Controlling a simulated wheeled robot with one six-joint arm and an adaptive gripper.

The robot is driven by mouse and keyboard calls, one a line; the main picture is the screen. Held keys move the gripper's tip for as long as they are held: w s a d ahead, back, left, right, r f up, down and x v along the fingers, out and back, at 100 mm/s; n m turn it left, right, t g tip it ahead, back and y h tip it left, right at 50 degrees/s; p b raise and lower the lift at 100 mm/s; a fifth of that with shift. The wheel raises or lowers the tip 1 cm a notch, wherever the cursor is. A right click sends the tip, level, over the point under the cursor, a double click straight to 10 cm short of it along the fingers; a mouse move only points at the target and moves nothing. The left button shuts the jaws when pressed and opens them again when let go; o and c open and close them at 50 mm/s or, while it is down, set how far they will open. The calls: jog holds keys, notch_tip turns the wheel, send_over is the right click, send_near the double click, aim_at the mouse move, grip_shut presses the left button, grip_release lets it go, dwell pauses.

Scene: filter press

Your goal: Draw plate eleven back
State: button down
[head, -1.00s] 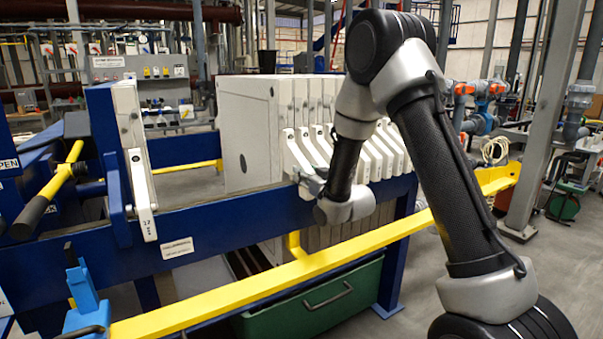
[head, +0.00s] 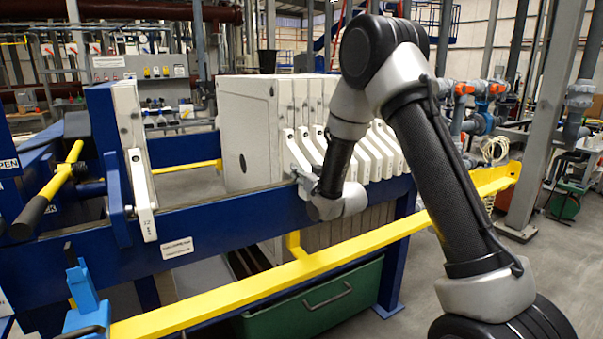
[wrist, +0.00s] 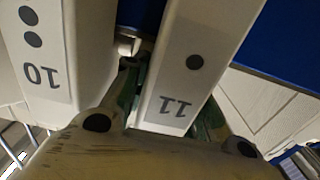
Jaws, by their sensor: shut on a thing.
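Plate eleven is the white plate (head: 246,135) at the left end of the stack, its broad face toward the open gap. Its handle (wrist: 182,65), marked 11 with one dot, fills the middle of the wrist view. My gripper (head: 300,178) has one finger on each side of this handle and is shut on it; it also shows in the wrist view (wrist: 168,108). The handle of plate ten (wrist: 55,55), marked 10 with two dots, is beside it at the left of the wrist view. The fingertips are partly hidden by the handle.
Plate twelve (head: 142,195) stands apart at the left by the blue head, with a wide gap between it and the stack. A blue side rail (head: 225,213) runs below the handles. A yellow bar (head: 250,287) and green bin (head: 325,300) are lower in front.

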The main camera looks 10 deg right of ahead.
jog(key=s+a, duration=0.4)
jog(key=a, duration=0.8)
jog(key=s+a, duration=0.4)
jog(key=a, duration=0.9)
jog(key=s+a, duration=0.4)
jog(key=a, duration=0.9)
jog(key=shift+s, duration=0.25)
jog(key=shift+a, duration=0.1)
jog(key=c, duration=1.4)
grip_release()
jog(key=shift+c, duration=0.2)
jog(key=v, duration=1.2)
